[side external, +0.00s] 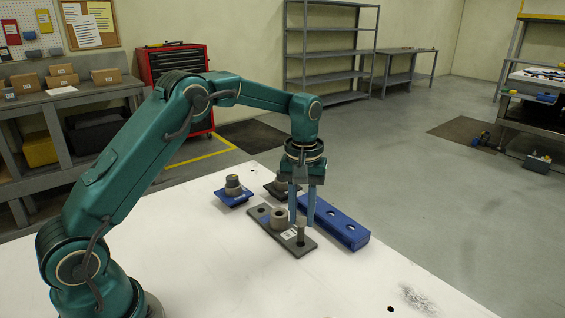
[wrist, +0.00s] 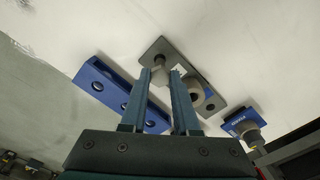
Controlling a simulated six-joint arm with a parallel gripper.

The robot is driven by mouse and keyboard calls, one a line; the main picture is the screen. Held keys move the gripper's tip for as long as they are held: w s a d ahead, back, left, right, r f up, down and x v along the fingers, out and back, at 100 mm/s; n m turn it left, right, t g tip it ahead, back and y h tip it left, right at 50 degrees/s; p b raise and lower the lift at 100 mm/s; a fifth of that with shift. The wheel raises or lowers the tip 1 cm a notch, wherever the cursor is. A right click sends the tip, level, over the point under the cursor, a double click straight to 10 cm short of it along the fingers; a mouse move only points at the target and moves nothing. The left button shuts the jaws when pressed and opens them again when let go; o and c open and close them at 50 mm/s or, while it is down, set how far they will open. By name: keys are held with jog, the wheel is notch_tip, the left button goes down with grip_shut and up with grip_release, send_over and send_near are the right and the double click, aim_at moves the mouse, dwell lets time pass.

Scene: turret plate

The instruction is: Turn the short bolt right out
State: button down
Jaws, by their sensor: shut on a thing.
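The grey plate (side external: 290,236) lies on the white table; it also shows in the wrist view (wrist: 178,58). The short bolt (side external: 301,231) appears as a slim grey upright post at the plate's near end. In the wrist view the bolt (wrist: 160,63) is between my fingertips. My gripper (side external: 302,216) points straight down over this end and is shut on the bolt, with a finger on each side. Whether the bolt's lower end is still in the plate is hard to tell. A thick grey round part (side external: 279,216) stands mid-plate, close beside my fingers.
A long blue block with holes (side external: 340,228) lies just right of the plate. A blue square base with a grey stepped part (side external: 234,191) stands behind left. A dark base with a grey part (side external: 276,188) is behind my gripper. The front of the table is clear.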

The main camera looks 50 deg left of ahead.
jog(key=shift+r, duration=2.55)
